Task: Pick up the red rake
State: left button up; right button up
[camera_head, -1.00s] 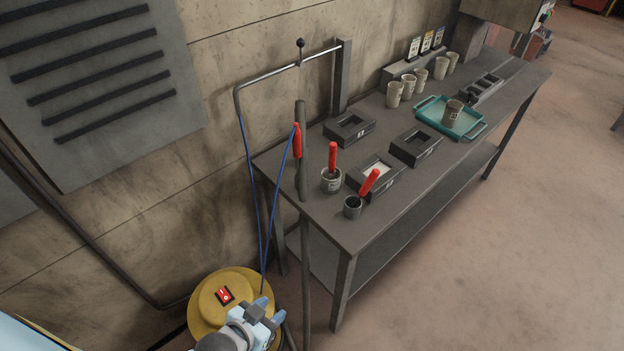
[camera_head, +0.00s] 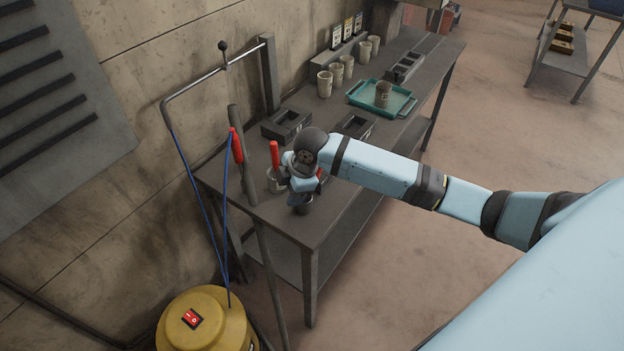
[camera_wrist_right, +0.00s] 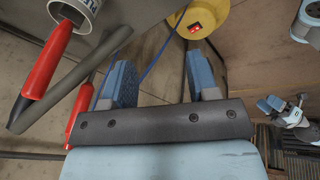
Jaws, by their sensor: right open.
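A red handle (camera_head: 274,155) stands upright in a light can (camera_head: 275,183) on the grey bench; this handle (camera_wrist_right: 48,62) and its can (camera_wrist_right: 72,12) also show in the right wrist view. A second red-handled thing (camera_head: 321,174) is mostly hidden behind my right gripper (camera_head: 302,188), above a dark cup (camera_head: 303,206). Their working ends are hidden, so I cannot tell which is the rake. In the right wrist view my right gripper (camera_wrist_right: 163,85) is open, with nothing between its fingers. My left gripper (camera_wrist_right: 275,104) shows small at the right there; its jaws are unclear.
Dark boxes (camera_head: 286,124), several cups (camera_head: 325,84) and a teal tray (camera_head: 360,90) are farther along the bench. A yellow machine (camera_head: 205,325) stands at bottom left.

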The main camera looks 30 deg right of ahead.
jog(key=w+d+r+n+g+h, duration=0.1)
jog(key=d+r, duration=0.2)
jog(key=w+d+r+n, duration=0.1)
jog(key=d+r, duration=0.2)
jog(key=w+d+r+g+h, duration=0.1)
jog(key=d+r, duration=0.3)
jog(key=shift+r+n+g+h, duration=0.1)
jog(key=shift+n+g+h, duration=0.2)
jog(key=shift+n, duration=0.1)
notch_tip(320, 180, down, 7)
jog(key=shift+w+f+p, duration=0.15)
jog(key=shift+f+p, duration=0.05)
jog(key=shift+p, duration=0.25)
jog(key=f, duration=0.2)
jog(key=f+p, duration=0.1)
jog(key=f, duration=0.1)
jog(key=shift+s+a+f, duration=0.1)
jog(key=shift+s+a, duration=0.05)
jog(key=shift+s, duration=0.05)
jog(key=shift+f, duration=0.5)
grip_shut()
